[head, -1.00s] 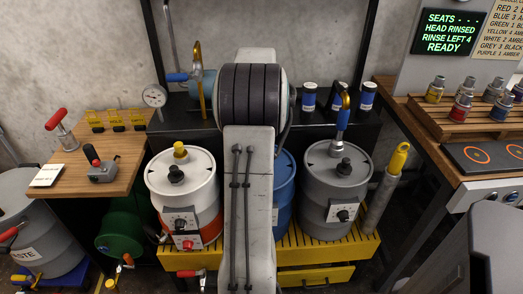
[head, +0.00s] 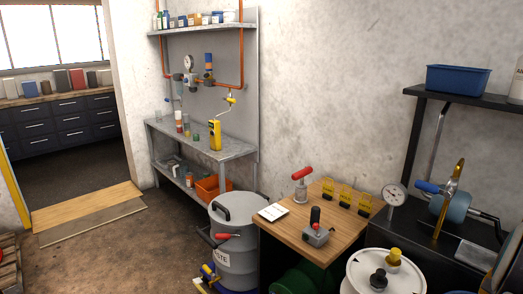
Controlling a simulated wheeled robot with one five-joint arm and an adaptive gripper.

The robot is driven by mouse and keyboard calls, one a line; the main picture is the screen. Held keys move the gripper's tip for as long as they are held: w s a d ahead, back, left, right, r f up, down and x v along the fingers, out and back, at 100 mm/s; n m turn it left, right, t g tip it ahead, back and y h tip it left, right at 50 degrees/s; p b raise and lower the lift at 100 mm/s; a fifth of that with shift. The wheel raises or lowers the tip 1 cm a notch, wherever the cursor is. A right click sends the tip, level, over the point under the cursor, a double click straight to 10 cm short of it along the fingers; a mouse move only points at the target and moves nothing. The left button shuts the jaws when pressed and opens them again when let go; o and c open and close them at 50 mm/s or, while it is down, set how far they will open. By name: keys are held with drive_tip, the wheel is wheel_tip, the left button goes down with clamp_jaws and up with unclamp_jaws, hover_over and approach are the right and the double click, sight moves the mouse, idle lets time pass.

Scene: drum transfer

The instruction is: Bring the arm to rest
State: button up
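My gripper is out of view.
The wooden table (head: 285,224) holds a red-handled tool (head: 301,188), a small grey device (head: 317,233), a white card (head: 273,212) and yellow holders (head: 344,194). A steel bench (head: 200,139) stands behind. Open floor (head: 130,245) lies left, before a wooden ramp (head: 85,206) and doorway.

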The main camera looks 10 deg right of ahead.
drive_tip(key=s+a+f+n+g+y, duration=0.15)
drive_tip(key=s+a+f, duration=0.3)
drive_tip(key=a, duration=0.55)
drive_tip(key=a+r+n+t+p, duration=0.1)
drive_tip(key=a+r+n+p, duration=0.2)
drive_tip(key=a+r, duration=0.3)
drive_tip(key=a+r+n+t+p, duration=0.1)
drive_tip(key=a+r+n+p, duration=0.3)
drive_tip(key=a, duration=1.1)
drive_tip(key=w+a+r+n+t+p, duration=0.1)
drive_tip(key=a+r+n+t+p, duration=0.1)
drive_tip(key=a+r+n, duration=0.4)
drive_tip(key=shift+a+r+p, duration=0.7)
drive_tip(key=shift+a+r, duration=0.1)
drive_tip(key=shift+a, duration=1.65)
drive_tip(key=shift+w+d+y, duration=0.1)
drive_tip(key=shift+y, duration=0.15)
